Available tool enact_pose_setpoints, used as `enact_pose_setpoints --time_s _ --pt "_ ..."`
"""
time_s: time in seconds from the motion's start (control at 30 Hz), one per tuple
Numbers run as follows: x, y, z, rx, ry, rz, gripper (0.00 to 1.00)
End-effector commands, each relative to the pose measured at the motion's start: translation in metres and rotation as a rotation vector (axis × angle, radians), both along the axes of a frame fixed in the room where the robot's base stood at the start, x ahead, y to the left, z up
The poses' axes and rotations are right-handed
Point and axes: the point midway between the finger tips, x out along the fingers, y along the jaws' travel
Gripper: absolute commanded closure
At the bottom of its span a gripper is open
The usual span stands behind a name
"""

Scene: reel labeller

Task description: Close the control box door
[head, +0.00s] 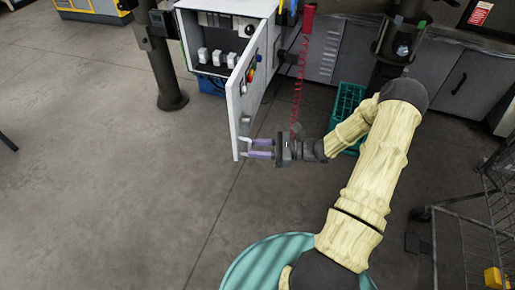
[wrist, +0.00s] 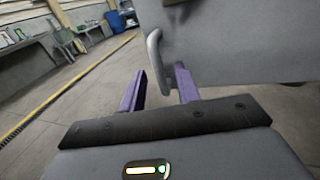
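The control box (head: 215,72) is a light grey cabinet at the top of the head view, with white modules inside. Its door (head: 252,88) stands wide open, swung out toward me. It shows in the wrist view as a grey panel (wrist: 230,42) on the right. The door's metal handle (wrist: 155,55) is a bent bar near the panel's edge. My gripper (head: 247,148) is at the door's lower near corner. In the wrist view its purple fingers (wrist: 163,82) are apart, with the lower end of the handle between or just beyond them. Contact cannot be told.
A dark post (head: 160,60) stands left of the box. A red coiled cable (head: 300,80) hangs behind my gripper. A green crate (head: 345,105) is on the floor behind my arm. A wire cart (head: 470,225) stands at right.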

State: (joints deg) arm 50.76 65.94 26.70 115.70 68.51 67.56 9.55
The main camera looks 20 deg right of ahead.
Motion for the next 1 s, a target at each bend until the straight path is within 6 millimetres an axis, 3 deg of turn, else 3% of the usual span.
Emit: enact_pose_setpoints --time_s 0.23,0.4,1.0 --pt "0.0001 0.0004 0.0001 0.000 0.000 0.000 0.70" --pt "0.0001 0.0002 0.0000 0.000 0.000 0.000 1.00" --pt "0.0074 0.0053 0.0008 -0.001 0.000 -0.022 1.00"
